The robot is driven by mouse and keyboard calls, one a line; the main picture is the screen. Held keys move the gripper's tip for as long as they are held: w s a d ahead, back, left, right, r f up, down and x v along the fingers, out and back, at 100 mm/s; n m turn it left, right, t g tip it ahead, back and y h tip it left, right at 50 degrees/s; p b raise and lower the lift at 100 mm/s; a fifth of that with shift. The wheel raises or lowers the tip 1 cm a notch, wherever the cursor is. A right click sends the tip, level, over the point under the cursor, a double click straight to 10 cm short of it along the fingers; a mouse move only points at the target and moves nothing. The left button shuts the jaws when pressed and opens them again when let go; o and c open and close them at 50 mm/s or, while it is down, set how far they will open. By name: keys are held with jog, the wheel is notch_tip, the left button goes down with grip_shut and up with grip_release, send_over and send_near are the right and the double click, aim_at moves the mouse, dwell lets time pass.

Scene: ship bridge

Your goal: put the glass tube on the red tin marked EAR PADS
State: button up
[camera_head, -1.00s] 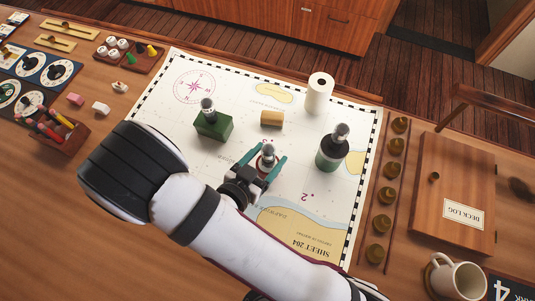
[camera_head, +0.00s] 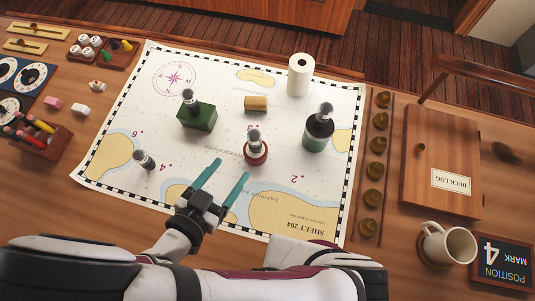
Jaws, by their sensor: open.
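The red tin (camera_head: 257,156) stands on the chart, right of centre; its lettering is too small to read. A small glass tube with a grey top (camera_head: 254,137) stands upright on it. Similar grey-topped tubes sit on the green block (camera_head: 198,118) and on the dark green round tin (camera_head: 318,134). Another dark tube with a pale top (camera_head: 144,160) is on the chart at the left. My gripper (camera_head: 231,169) is open and empty, its teal fingers pointing up the chart. It is left of and nearer than the red tin, apart from it.
A white roll (camera_head: 300,76) and a tan block (camera_head: 255,103) stand at the back of the chart (camera_head: 200,72). Brass weights (camera_head: 376,144) line a strip at right, beside the deck log box (camera_head: 440,150) and a mug (camera_head: 446,246). A pen holder (camera_head: 40,138) is at left.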

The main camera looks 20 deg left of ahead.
jog(key=w+a+m+g+y, duration=0.2)
jog(key=w+a+g+y, duration=0.15)
jog(key=w+a, duration=0.2)
jog(key=w+d+r+g+y, duration=0.2)
jog(key=w+r+g+y, duration=0.3)
jog(key=r, duration=0.3)
jog(key=s+d+r+g+h, duration=0.1)
jog(key=s+d, duration=0.3)
jog(key=d, duration=0.4)
jog(key=s+d+r+g+h, duration=0.1)
jog(key=s+d, duration=0.3)
jog(key=d, duration=0.4)
jog(key=s+d+r+m+g+h, duration=0.1)
jog(key=s+d+r+g+h, duration=0.1)
jog(key=s+d, duration=0.2)
jog(key=d, duration=0.3)
jog(key=shift+s+d, duration=0.3)
jog(key=shift+d, duration=0.1)
